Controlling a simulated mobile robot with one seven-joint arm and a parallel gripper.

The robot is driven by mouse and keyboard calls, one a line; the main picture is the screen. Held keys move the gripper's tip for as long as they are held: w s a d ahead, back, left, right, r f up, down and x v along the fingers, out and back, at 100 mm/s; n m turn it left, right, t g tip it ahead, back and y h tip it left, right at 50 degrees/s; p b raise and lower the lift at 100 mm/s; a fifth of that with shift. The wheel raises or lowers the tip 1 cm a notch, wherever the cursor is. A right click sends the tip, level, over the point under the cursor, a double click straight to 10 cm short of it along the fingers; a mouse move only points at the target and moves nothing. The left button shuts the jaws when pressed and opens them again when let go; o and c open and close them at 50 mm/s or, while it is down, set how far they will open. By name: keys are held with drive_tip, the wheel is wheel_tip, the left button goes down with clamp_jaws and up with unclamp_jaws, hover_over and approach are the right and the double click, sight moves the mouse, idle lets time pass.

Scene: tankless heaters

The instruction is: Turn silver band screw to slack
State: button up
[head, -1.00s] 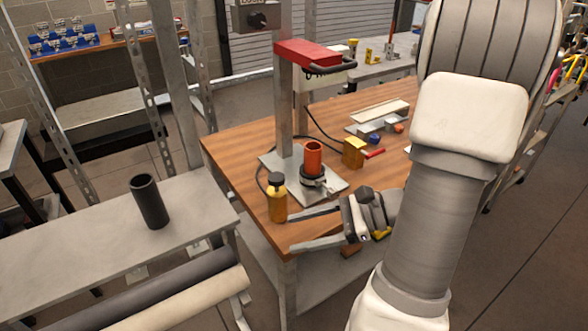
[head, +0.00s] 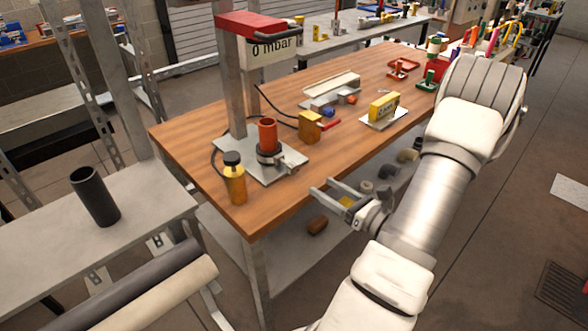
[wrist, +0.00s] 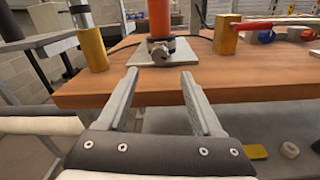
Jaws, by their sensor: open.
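A silver band (head: 270,157) with a screw housing on its right side sits around the base of an upright orange-red tube (head: 267,134). Both stand on a grey metal plate (head: 286,167) on the wooden table. In the wrist view the band (wrist: 160,48) shows at the tube's foot, ahead of and above my fingers; the screw itself is too small to make out clearly. My gripper (head: 322,189) is open and empty, off the table's front edge and apart from the band. In the wrist view its two fingers (wrist: 163,85) point toward the plate.
A yellow bottle with a black cap (head: 234,180) stands left of the plate. A brass block (head: 310,126) and a red-handled tool (head: 329,125) lie to the right. A black tube (head: 95,196) stands on the left bench.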

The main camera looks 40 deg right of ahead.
sight(296, 169)
drive_tip(key=w, duration=0.3)
drive_tip(key=w+a, duration=0.1)
drive_tip(key=w, duration=0.7)
drive_tip(key=shift+w+a+b, duration=0.2)
drive_tip(key=shift+a+b, duration=0.05)
drive_tip(key=shift+b, duration=0.05)
clamp_jaws()
